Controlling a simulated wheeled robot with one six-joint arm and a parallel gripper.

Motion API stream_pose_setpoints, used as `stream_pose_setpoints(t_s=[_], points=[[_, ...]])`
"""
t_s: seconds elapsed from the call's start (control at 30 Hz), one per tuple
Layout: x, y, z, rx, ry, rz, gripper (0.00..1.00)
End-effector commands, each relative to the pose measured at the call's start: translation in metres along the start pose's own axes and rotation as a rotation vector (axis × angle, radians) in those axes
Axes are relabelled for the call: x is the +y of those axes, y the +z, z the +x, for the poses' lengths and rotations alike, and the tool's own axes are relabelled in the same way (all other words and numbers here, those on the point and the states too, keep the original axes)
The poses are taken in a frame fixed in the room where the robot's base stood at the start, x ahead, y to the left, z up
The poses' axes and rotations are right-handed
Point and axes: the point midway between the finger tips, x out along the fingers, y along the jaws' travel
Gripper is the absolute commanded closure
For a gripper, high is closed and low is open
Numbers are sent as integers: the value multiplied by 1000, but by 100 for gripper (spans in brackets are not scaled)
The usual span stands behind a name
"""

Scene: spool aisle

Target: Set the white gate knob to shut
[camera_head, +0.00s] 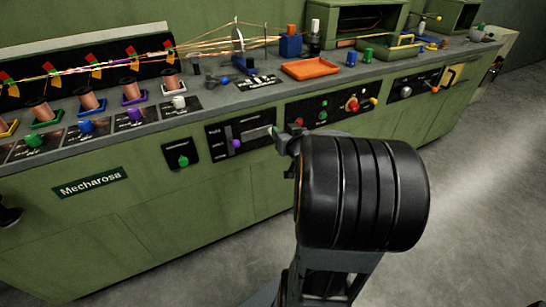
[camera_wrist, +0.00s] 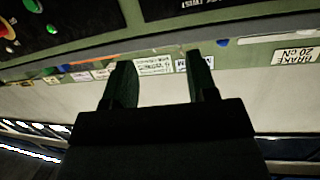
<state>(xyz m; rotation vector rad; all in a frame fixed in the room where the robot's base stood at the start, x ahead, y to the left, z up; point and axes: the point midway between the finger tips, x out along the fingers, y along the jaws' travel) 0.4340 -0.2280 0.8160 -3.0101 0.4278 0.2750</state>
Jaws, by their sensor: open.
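The white gate knob (camera_head: 179,102) stands on a black labelled plate on the sloping edge of the green bench, at the right end of a row of coloured knobs. Its exact setting is too small to read. My gripper (camera_head: 285,138) is in front of the bench's control panels, well to the right of the white knob and apart from it. In the wrist view my gripper (camera_wrist: 160,75) shows two dark fingers spread apart with nothing between them. The white knob does not show there.
Other knobs in the row are purple (camera_head: 135,114), blue (camera_head: 87,126) and green (camera_head: 34,139), with copper spools (camera_head: 132,88) behind them. Thin strands run above the spools. An orange tray (camera_head: 310,68) lies on the bench top. The floor (camera_head: 470,210) at right is clear.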

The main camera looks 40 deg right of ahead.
Motion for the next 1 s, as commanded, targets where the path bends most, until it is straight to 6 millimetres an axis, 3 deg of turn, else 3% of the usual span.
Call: stream_pose_setpoints(t_s=[0.03, 0.1, 0.33, 0.57, 1.0], points=[[10, 35, 6, 25, -16, 18, 47], [17, 52, 9, 63, -50, 40, 47], [30, 87, 9, 145, -133, 98, 47], [31, 94, 19, 171, -166, 119, 47], [18, 80, 97, 172, -167, 119, 47]])
